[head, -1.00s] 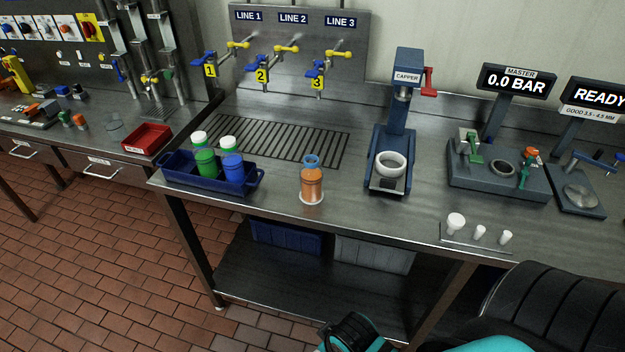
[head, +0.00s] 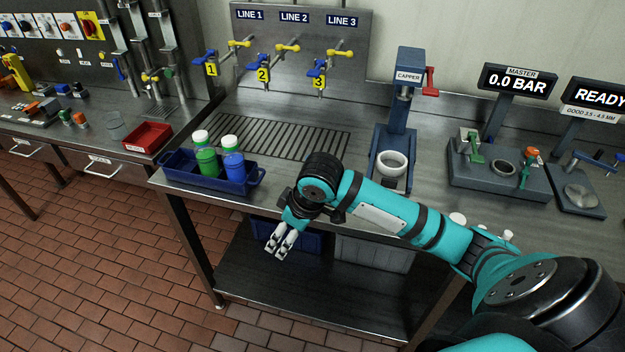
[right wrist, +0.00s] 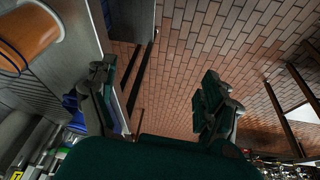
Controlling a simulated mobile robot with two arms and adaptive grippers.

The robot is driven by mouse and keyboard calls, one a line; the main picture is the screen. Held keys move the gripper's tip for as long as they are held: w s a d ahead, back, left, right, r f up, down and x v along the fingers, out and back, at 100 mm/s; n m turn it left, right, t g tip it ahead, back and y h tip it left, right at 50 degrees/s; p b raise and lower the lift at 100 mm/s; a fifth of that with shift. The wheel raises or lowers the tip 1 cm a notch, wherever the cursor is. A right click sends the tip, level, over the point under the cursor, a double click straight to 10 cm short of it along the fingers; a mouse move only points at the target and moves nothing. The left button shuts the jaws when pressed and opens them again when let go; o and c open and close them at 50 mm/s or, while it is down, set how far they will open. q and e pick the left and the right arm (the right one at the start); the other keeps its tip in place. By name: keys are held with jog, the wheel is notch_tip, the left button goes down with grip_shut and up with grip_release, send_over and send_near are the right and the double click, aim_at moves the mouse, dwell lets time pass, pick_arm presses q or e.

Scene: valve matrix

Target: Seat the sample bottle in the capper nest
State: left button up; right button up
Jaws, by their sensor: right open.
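The sample bottle, orange with a blue neck in the earlier head view, is hidden behind my right arm in the head view now. Its orange side (right wrist: 30,35) shows at the upper left of the right wrist view, beside the gripper and outside the fingers. My right gripper (head: 281,244) is open and empty, in front of the bench's front edge; its spread fingers also show in the right wrist view (right wrist: 160,98). The capper (head: 407,77) stands on the bench with its white ring nest (head: 391,163) empty. My left gripper is not in view.
A blue crate (head: 210,184) with green- and blue-bodied bottles stands left on the bench. A red tray (head: 148,137) is farther left. White caps (head: 458,218) lie partly behind my arm. A gauge block (head: 498,178) stands right of the capper.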

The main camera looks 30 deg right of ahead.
jog(key=w+d+r+m, duration=0.2)
jog(key=w+d+r, duration=0.1)
jog(key=d+r, duration=0.5)
jog(key=w+d+r+m, duration=0.2)
jog(key=w+d+r, duration=0.2)
jog(key=d+r, duration=0.4)
jog(key=shift+h, duration=0.4)
jog(key=p+x, duration=0.1)
jog(key=x, duration=0.2)
jog(key=p+x, duration=0.1)
jog(key=x, duration=0.3)
jog(key=p+x, duration=0.1)
jog(key=x, duration=0.3)
jog(key=shift+w+a+r, duration=0.15)
jog(key=shift+w+a, duration=0.15)
jog(key=shift+w, duration=0.1)
jog(key=p+x, duration=0.1)
jog(key=x, duration=0.1)
jog(key=p+x, duration=0.1)
jog(key=x, duration=0.2)
jog(key=shift+w+d+r, duration=0.1)
jog(key=shift+w+r, duration=0.05)
jog(key=shift+w, duration=0.05)
jog(key=shift+w+f, duration=0.1)
jog(key=shift+f, duration=0.15)
jog(key=shift+r+t, duration=0.1)
jog(key=shift+t, duration=0.2)
jog(key=c, duration=1.4)
jog(key=shift+c, duration=0.2)
